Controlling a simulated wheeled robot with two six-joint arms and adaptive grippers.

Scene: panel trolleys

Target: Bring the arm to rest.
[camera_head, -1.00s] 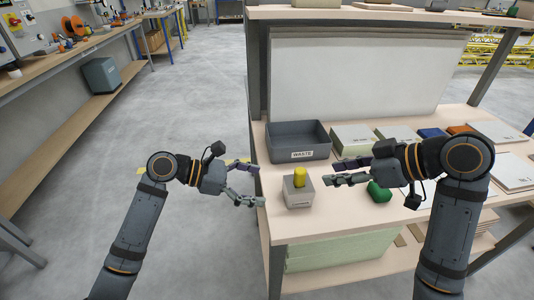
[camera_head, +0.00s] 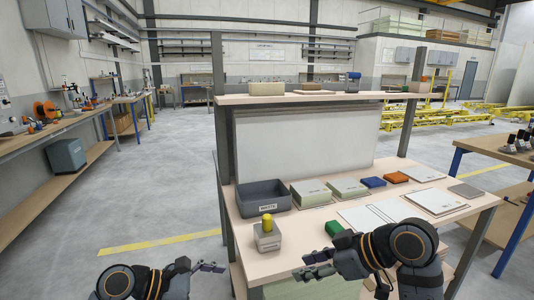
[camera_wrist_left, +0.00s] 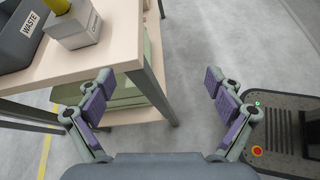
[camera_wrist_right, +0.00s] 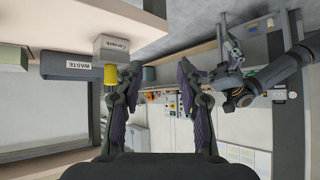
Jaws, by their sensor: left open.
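My left gripper (camera_head: 207,267) is low in the head view, left of the trolley's shelf edge and over the floor. In the left wrist view (camera_wrist_left: 160,95) its fingers are wide apart with nothing between them. My right gripper (camera_head: 318,265) is near the front edge of the shelf, right of a labelled light grey block (camera_head: 267,240) with a yellow piece (camera_head: 266,221) on top. In the right wrist view (camera_wrist_right: 160,85) its fingers are apart and empty. The block (camera_wrist_right: 111,45) and the yellow piece also show there, beside one finger.
The trolley shelf (camera_head: 300,233) holds a grey WASTE bin (camera_head: 264,206), pale boxes, a blue item (camera_head: 373,182), an orange item (camera_head: 396,177), a green item (camera_head: 333,228) and flat panels. Open floor (camera_head: 160,215) lies left of the trolley. A workbench stands far left.

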